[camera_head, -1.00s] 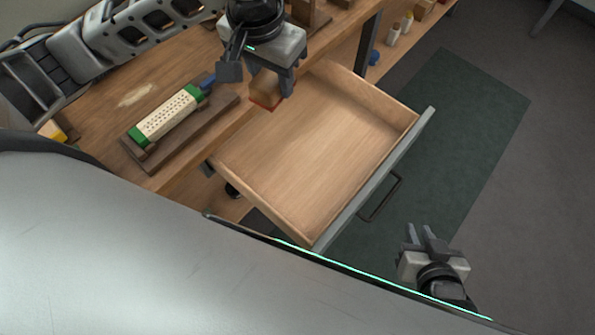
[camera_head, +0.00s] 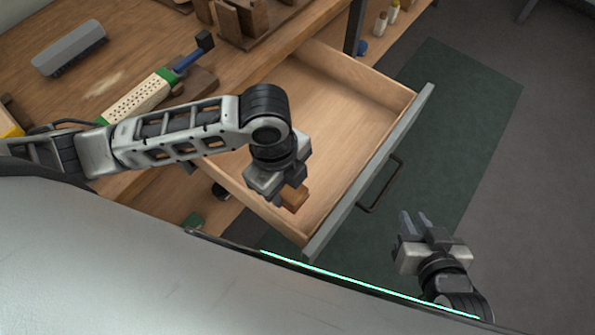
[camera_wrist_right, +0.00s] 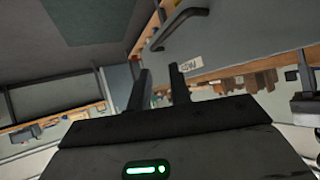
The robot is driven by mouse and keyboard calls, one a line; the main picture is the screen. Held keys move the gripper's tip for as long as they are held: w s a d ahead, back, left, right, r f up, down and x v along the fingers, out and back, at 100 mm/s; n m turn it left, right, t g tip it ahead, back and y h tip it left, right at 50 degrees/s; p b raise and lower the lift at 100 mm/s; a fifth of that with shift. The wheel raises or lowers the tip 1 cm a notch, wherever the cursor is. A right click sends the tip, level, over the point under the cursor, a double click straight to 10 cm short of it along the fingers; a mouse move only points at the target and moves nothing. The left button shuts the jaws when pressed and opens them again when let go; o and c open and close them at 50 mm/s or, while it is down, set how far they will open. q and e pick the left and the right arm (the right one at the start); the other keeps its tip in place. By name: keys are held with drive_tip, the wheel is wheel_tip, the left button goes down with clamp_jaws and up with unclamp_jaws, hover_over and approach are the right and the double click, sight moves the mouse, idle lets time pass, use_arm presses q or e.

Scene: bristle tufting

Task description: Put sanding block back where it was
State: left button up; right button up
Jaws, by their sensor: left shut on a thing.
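The sanding block (camera_head: 294,197) is a small brown block in the head view. My left gripper (camera_head: 281,192) is shut on it and holds it over the near part of the open drawer (camera_head: 335,110). Whether the block touches the drawer floor cannot be told. The drawer's visible floor is bare. My right gripper (camera_head: 418,228) is open and empty, off to the right of the drawer's front. Its two fingers stand apart in the right wrist view (camera_wrist_right: 160,88).
A green and cream brush-like block (camera_head: 138,104) with a blue handle lies on the wooden bench. A grey block (camera_head: 69,48) lies at the bench's left. Wooden holders (camera_head: 243,20) stand behind. The drawer front (camera_head: 375,165) with its handle projects over a green mat (camera_head: 455,110).

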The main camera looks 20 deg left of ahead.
use_arm(q)
drive_tip(key=w+f+b, duration=0.1)
drive_tip(key=w+f, duration=0.2)
drive_tip(key=w, duration=0.1)
drive_tip(key=w+f, duration=0.4)
drive_tip(key=shift+w+a+f+b, duration=0.1)
drive_tip(key=shift+a+f+b, duration=0.1)
drive_tip(key=shift+b, duration=0.15)
drive_tip(key=shift+f, duration=1.5)
drive_tip(key=shift+f, duration=0.1)
drive_tip(key=o, duration=0.9)
drive_tip(key=shift+o, duration=0.2)
wheel_tip(320, 180, up, 12)
drive_tip(key=a+p, duration=0.1)
drive_tip(key=shift+w+a, duration=0.2)
drive_tip(key=shift+w, duration=0.1)
